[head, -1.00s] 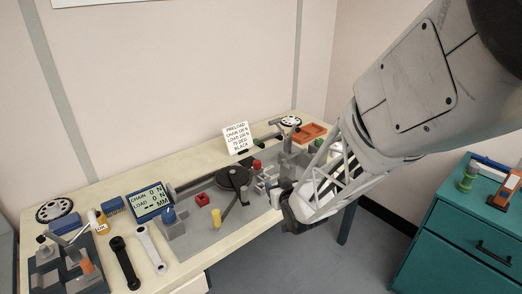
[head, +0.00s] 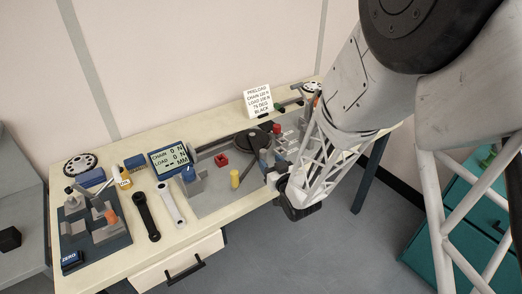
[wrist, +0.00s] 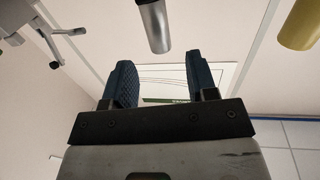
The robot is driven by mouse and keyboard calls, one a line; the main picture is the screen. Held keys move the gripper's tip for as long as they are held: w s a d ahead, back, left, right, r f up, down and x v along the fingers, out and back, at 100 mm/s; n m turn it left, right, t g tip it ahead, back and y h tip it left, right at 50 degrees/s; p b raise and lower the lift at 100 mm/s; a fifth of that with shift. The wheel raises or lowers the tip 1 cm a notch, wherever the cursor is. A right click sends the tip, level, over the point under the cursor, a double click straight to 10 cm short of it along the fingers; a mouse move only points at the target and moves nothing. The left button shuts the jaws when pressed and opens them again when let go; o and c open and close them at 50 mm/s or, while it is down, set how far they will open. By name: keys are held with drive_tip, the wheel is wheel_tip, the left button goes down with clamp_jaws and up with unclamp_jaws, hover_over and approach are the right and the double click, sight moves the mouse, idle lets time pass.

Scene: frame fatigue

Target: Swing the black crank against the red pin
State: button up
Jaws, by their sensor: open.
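A black crank (head: 146,216) lies on the table's near side, left of a silver crank (head: 170,203). A dark bar (head: 246,170) also runs from under the black disc (head: 253,141) on the grey plate. A small red knob (head: 277,128) stands right of the disc, and a red block (head: 221,160) sits left of it; I cannot tell which is the red pin. My gripper (head: 272,180) is at the plate's right front, well right of the black crank. In the wrist view my gripper (wrist: 160,84) has its blue fingers apart, with nothing between them.
A yellow post (head: 235,178) stands left of my gripper. A display (head: 169,159) and a dark fixture base (head: 95,240) occupy the left. A sign (head: 258,102) stands behind. The wrist view shows a silver cylinder (wrist: 153,25) and a yellow cylinder (wrist: 300,25) beyond the fingers.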

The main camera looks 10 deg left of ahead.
sight(265, 155)
drive_tip(key=shift+w+a, duration=0.1)
drive_tip(key=shift+x, duration=3.75)
drive_tip(key=shift+c, duration=0.2)
drive_tip(key=c, duration=0.9)
